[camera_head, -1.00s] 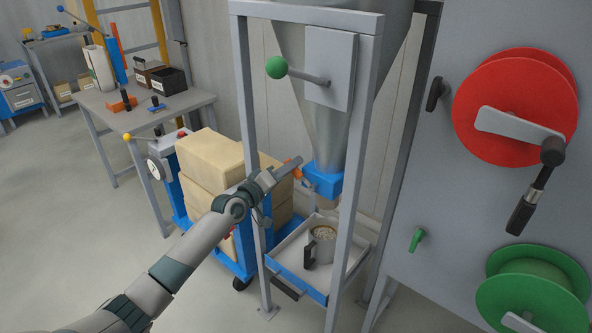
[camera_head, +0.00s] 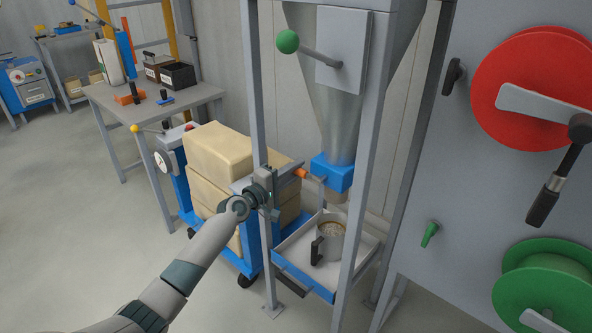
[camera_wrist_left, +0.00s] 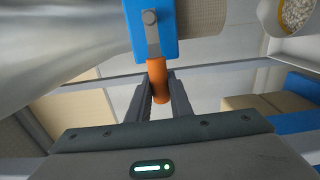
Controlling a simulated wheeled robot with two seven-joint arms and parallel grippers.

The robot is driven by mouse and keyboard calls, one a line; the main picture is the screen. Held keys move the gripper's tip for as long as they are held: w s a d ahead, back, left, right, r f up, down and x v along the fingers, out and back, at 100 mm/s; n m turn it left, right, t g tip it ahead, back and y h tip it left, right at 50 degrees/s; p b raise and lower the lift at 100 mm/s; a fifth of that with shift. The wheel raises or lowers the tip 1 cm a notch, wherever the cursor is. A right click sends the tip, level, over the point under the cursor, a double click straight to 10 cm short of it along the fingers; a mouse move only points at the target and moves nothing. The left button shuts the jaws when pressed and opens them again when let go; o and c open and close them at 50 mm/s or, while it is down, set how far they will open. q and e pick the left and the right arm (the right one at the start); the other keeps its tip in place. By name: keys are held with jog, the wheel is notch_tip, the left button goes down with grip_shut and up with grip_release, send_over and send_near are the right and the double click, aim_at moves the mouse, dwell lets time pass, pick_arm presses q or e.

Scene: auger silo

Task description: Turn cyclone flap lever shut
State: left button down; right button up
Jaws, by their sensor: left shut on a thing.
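The cyclone flap lever has an orange grip (camera_head: 300,173) on a metal arm, fixed to the blue flap housing (camera_head: 333,172) at the bottom of the grey cyclone cone. It points out to the left of the housing and tilts slightly up. My left gripper (camera_head: 291,174) reaches past the frame post and is shut on the orange grip. In the left wrist view the orange grip (camera_wrist_left: 157,72) sits between the two dark fingers, below the blue housing (camera_wrist_left: 151,30) and its bolt. The fingers hide part of the grip. My right gripper is out of view.
Grey frame posts (camera_head: 258,90) stand close to my left arm. A tray (camera_head: 308,283) with a filled metal cup (camera_head: 331,240) sits below the outlet. Stacked sacks (camera_head: 215,150) on a blue cart are at left. A green-knobbed lever (camera_head: 289,42) is above.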

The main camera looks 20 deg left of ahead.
pick_arm(q)
jog(key=shift+f, duration=0.1)
jog(key=c, duration=1.6)
grip_release()
jog(key=shift+s, duration=0.1)
